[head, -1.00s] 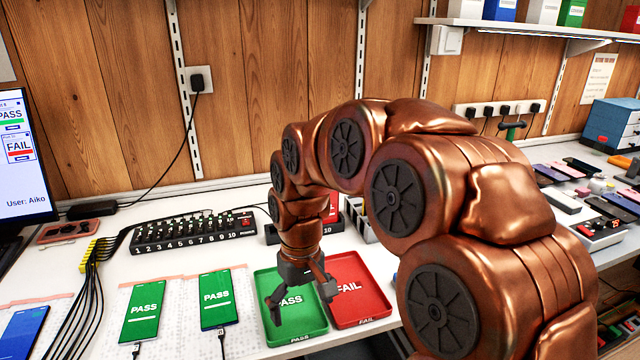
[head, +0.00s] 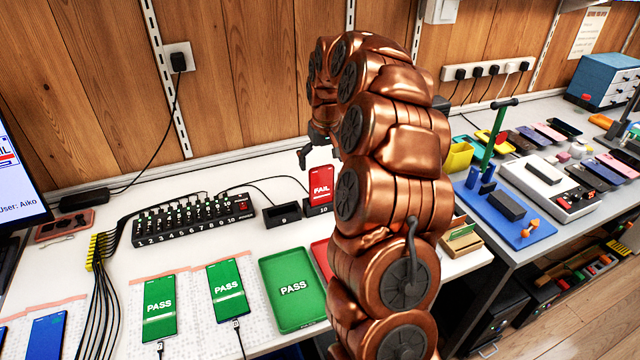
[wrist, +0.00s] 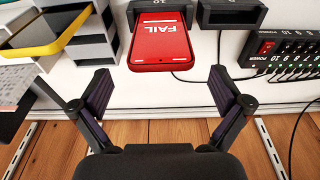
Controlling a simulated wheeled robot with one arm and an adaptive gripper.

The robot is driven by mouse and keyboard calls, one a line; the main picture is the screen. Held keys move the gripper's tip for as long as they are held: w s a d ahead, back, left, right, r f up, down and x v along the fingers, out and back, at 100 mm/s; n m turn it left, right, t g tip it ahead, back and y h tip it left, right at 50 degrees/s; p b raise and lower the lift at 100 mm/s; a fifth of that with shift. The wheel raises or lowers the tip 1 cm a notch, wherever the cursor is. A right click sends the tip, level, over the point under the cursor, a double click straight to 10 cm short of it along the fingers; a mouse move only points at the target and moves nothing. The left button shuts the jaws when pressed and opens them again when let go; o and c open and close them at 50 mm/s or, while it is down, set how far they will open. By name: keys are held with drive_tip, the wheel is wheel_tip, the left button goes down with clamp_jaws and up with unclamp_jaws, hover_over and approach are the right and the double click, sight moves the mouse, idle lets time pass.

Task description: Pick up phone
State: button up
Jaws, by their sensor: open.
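A phone with a red FAIL screen (head: 321,183) stands in the black holder marked 10 (head: 318,210) at the back of the bench. In the wrist view the same red phone (wrist: 160,42) lies ahead of the fingers and between them, with its near end sticking out of the holder. My gripper (wrist: 160,95) is open and empty, its two dark fingers spread wider than the phone and apart from it. In the head view my gripper (head: 305,158) is just above and left of the phone, partly hidden by my arm.
An empty black holder marked 9 (head: 282,216) stands left of the phone. Phones showing PASS (head: 160,308) lie on the mats. A green PASS tray (head: 292,290) is empty; the red tray (head: 322,258) is mostly hidden by my arm. In the wrist view grey organisers (wrist: 85,40) stand left.

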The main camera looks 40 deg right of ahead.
sight(321, 175)
drive_tip(key=shift+w+f+p, duration=0.15)
drive_tip(key=shift+f+p, duration=0.3)
drive_tip(key=shift+f, duration=1.15)
drive_tip(key=shift+w+f+p, duration=0.15)
drive_tip(key=shift+f+p, duration=0.25)
drive_tip(key=shift+f, duration=1.2)
drive_tip(key=c, duration=1.3)
drive_tip(key=shift+r, duration=0.5)
drive_tip(key=c, duration=0.4)
wheel_tip(321, 175, up, 8)
drive_tip(key=shift+b, duration=0.95)
drive_tip(key=shift+d+r, duration=0.3)
drive_tip(key=shift+r, duration=0.3)
drive_tip(key=w+d+p, duration=0.1)
drive_tip(key=d+p, duration=0.2)
drive_tip(key=d, duration=0.1)
drive_tip(key=w+d+p, duration=0.1)
drive_tip(key=d+p, duration=0.3)
drive_tip(key=d, duration=0.1)
drive_tip(key=w+d+p, duration=0.1)
drive_tip(key=d+p, duration=0.3)
drive_tip(key=d, duration=0.1)
drive_tip(key=shift+w+d+r, duration=0.15)
